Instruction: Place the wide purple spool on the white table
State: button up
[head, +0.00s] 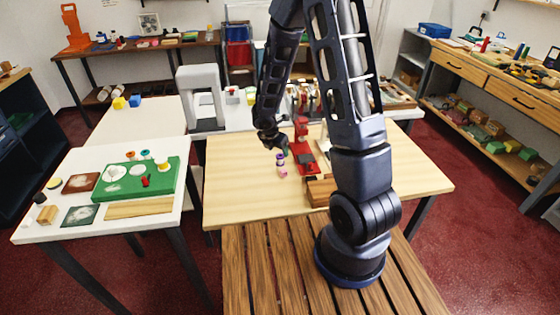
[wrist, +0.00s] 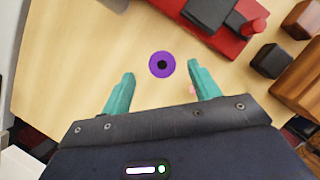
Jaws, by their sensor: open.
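The purple spool (head: 280,158) stands on the light wooden table (head: 235,185), below my gripper. My gripper (wrist: 161,76) is open, with a teal finger on either side of the spool's outline and nothing held. In the head view my gripper (head: 284,150) is small and partly hidden by its own wrist. The white table (head: 190,228) is at the left and carries several items, including a green board (head: 112,188).
A small pink thing (head: 283,173) is close to the spool. A red device (head: 303,155) and a brown wooden block (head: 320,192) stand to its right. A wooden strip (head: 140,208) lies along the white table's front. Another pale table (head: 140,120) stands behind, beside a grey arch (head: 202,85).

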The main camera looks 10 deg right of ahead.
aim_at(280, 156)
jog(key=shift+s+x, duration=0.1)
jog(key=shift+x, duration=1.25)
jog(key=shift+s+x, duration=0.15)
jog(key=shift+x, duration=1.25)
jog(key=shift+a+f, duration=0.1)
jog(key=shift+a, duration=0.05)
jog(key=c, duration=1.1)
